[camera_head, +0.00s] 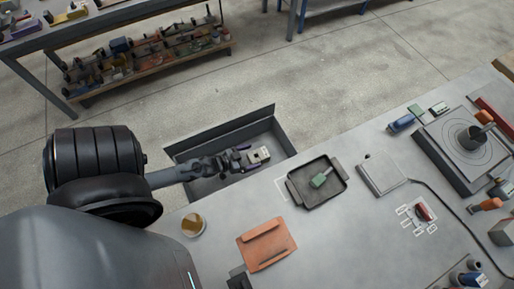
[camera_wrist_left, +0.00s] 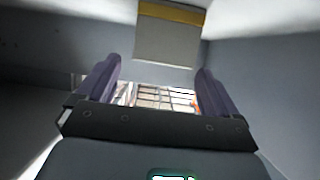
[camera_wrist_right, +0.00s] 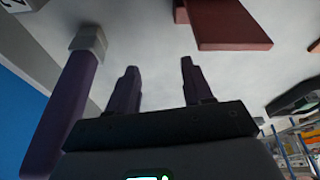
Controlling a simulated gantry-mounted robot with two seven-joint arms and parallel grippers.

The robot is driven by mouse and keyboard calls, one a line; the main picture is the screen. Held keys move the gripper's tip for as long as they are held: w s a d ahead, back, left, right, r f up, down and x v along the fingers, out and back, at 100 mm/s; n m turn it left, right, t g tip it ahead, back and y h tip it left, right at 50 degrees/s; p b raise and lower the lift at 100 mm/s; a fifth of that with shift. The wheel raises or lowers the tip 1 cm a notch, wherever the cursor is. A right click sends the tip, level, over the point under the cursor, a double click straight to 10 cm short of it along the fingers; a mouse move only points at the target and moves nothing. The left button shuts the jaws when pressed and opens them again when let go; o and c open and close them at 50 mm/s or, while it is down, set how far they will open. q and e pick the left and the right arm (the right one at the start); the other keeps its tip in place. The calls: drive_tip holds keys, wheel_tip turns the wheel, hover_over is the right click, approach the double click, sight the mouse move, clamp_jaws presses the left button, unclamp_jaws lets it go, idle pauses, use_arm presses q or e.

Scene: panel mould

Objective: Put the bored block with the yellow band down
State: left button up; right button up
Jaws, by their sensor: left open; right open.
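The bored block with the yellow band (camera_head: 259,155) is pale grey and sits in the sunken grey bin (camera_head: 283,138) at the bench edge. In the left wrist view the block (camera_wrist_left: 168,42) lies just beyond my fingertips, with its yellow band along the far edge; its bore is not clear there. My left gripper (camera_head: 245,157) reaches into the bin from the left. Its purple fingers (camera_wrist_left: 158,75) are open with nothing between them. My right gripper (camera_wrist_right: 158,75) is open and empty in its wrist view, and I cannot make it out in the head view.
Right of the bin are a dark tray (camera_head: 300,199) with a green piece (camera_head: 321,178) and a grey box (camera_head: 382,173). A reddish-brown block (camera_wrist_right: 228,25) is ahead of my right gripper.

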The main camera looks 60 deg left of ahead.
use_arm(q)
drive_tip(key=v, duration=0.7)
drive_tip(key=shift+s+p, duration=0.2)
drive_tip(key=shift+p, duration=0.2)
drive_tip(key=shift+r, duration=0.15)
